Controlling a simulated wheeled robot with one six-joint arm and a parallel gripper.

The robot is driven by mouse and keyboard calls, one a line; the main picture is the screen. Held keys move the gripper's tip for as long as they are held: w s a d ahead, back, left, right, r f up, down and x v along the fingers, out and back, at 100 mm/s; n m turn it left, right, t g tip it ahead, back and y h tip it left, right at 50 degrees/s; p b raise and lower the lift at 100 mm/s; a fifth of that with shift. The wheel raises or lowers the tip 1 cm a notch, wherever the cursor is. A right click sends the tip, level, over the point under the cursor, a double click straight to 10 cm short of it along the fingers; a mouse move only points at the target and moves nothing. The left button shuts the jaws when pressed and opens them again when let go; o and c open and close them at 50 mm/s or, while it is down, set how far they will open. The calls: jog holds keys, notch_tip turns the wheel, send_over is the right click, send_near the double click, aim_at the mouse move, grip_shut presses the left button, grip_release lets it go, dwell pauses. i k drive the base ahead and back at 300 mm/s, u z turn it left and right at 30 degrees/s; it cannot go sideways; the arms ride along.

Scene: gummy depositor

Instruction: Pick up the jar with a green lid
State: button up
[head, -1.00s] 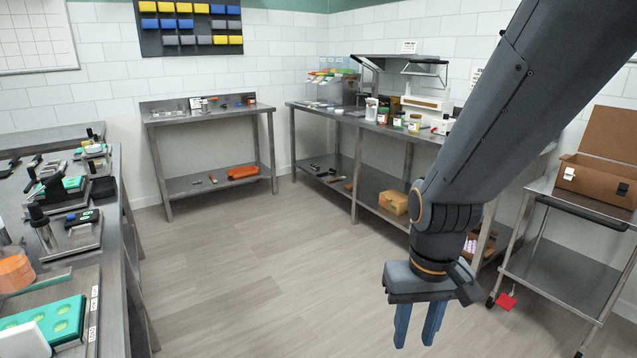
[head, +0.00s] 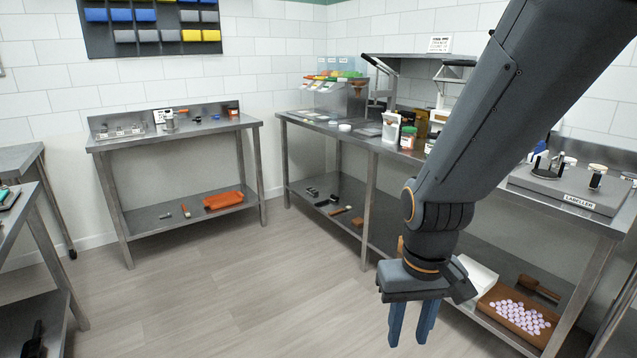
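No jar with a clearly green lid can be made out in the current head view. A small jar with red and green colouring (head: 408,137) stands on the long steel bench, beside a white container (head: 390,127); its lid colour is too small to be sure of. Other items just right of it are partly hidden behind my arm. My gripper (head: 411,323) points down over the floor, in front of the bench and well apart from the jars. Its two blue fingers are spread with nothing between them.
The long bench (head: 347,140) holds bins (head: 338,85) and a labeller (head: 565,190). Its lower shelf carries a brown tray of pale pieces (head: 515,312). A smaller table (head: 170,138) stands at the back left, and another bench edge is at far left. The floor between is clear.

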aim_at(407, 142)
jog(key=i, duration=3.05)
jog(key=z, duration=0.15)
